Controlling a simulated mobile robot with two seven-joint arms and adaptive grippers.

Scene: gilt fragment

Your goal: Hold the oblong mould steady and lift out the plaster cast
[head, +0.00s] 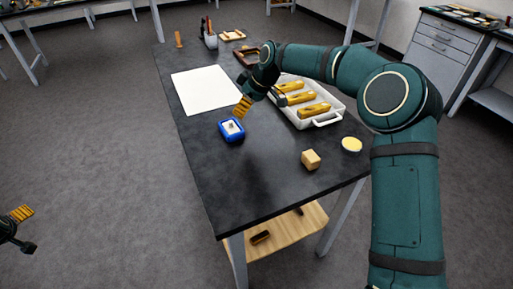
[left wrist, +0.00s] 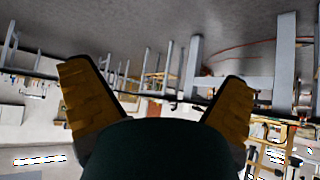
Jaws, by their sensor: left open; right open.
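A small blue oblong mould (head: 223,137) lies on the dark table, left of the white tray. A pale plaster cast (head: 233,126) shows in its opening. My right gripper (head: 262,104) is open and empty over the table; one yellow finger is just above and beyond the mould in the picture, and I cannot tell whether it touches. My left gripper (head: 24,228) is open and off the table, at the lower left over the floor. In the left wrist view my left gripper (left wrist: 156,98) shows two spread yellow fingers with nothing between them.
A tan block (head: 311,159) and a yellow-topped round dish (head: 352,144) sit near the right edge. A white sheet (head: 205,90) lies behind the mould. The table's front left is clear.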

